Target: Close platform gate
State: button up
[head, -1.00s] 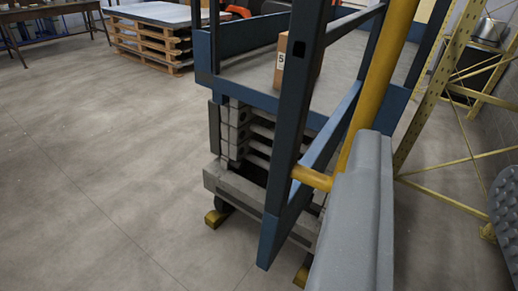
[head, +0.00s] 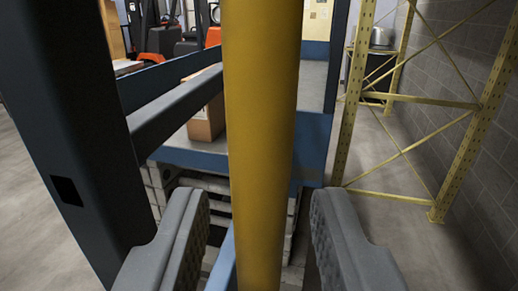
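The yellow vertical handle bar (head: 262,120) of the gate stands upright close in front of me in the middle of the head view. The dark gate post (head: 75,110) is at the left, with a dark rail (head: 175,112) running back from it toward the bar. My gripper (head: 260,215) is open, with one grey finger on each side of the bar. A gap shows on both sides, so the fingers look apart from it. The platform (head: 313,135), with blue edges and a grey deck, is behind the bar. The bar hides part of it.
A cardboard box (head: 204,120) stands on the platform deck. A yellow rack frame (head: 350,110) stands at the right by a grey block wall (head: 480,180). Orange vehicles (head: 180,40) are at the back left. Clear floor (head: 385,160) shows beneath the rack.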

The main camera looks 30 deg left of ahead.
jog(key=shift+w+a, duration=0.4)
jog(key=shift+w, duration=0.2)
jog(key=shift+c, duration=0.3)
grip_shut()
